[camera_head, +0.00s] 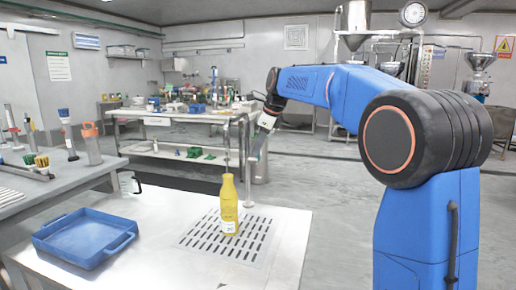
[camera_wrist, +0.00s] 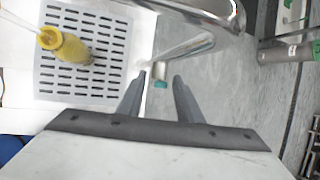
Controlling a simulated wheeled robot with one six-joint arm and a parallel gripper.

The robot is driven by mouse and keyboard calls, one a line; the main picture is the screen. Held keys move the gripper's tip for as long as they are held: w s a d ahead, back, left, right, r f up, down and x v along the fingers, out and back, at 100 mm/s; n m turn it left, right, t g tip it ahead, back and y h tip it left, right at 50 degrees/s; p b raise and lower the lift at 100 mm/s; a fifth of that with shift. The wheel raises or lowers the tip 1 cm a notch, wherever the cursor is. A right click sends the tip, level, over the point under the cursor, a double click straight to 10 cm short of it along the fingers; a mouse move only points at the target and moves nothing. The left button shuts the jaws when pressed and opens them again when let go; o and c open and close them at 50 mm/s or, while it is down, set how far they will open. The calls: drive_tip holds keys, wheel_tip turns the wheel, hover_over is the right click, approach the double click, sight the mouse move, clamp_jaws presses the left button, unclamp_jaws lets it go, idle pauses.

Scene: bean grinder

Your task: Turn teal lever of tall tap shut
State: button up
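The tall tap (camera_head: 250,175) is a chrome column at the back right of the drain grid, with its spout over a yellow bottle (camera_head: 229,205). In the wrist view the tap's shiny curved pipe (camera_wrist: 205,8) crosses the top. The teal lever tip (camera_wrist: 160,85) shows small between my fingers; the rest of it is unclear. My gripper (camera_wrist: 159,77) is open, one finger on each side of the teal tip; contact cannot be told. In the head view my gripper (camera_head: 265,122) is beside the tap's upper part. A thin pale streak, like water, meets the bottle's mouth (camera_wrist: 48,38).
The bottle stands upright on the slotted drain grid (camera_head: 255,240) in the white table. A blue tray (camera_head: 85,238) sits at the table's left. A grey side bench (camera_head: 60,175) holds brushes and a cup. A cluttered bench (camera_head: 185,118) stands behind.

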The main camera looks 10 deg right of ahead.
drive_tip(key=shift+w+a+f, duration=0.1)
drive_tip(key=shift+w+f, duration=0.05)
drive_tip(key=shift+f, duration=0.2)
clamp_jaws()
drive_tip(key=shift+w, duration=0.1)
drive_tip(key=shift+w+d+g, duration=0.25)
drive_tip(key=shift+w+g, duration=0.05)
drive_tip(key=shift+g, duration=0.3)
drive_tip(key=shift+w+d+r+m+g+y, duration=0.1)
drive_tip(key=shift+w+d+m+g+y, duration=0.2)
drive_tip(key=shift+g+y, duration=0.4)
drive_tip(key=shift+a, duration=0.1)
